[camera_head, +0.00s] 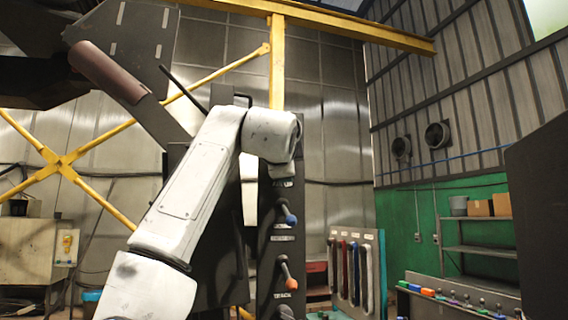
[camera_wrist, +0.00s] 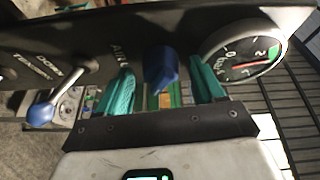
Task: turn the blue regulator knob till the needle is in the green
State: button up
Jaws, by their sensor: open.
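The blue regulator knob (camera_wrist: 160,66) sticks out of a dark panel beside the lettering "AIR" in the wrist view. My gripper (camera_wrist: 162,78) is open, with one teal finger on each side of the knob and a visible gap at both sides. The round pressure gauge (camera_wrist: 244,53) is on the panel just right of the knob. Its red needle lies low on the dial, and a small green mark shows at the dial's right, apart from the needle as far as I can see. In the head view my arm hides the knob, gauge and gripper.
A lever with a blue ball (camera_wrist: 41,113) stands out from the panel left of my gripper; it also shows in the head view (camera_head: 289,217). An orange-ended lever (camera_head: 289,281) is below it. A rack of hanging tools (camera_head: 357,270) stands right of the panel.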

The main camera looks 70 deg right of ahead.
jog(key=b+v, duration=0.3)
jog(key=v, duration=0.7)
jog(key=shift+a+b, duration=0.35)
jog(key=shift+a, duration=0.05)
jog(key=shift+s, duration=0.1)
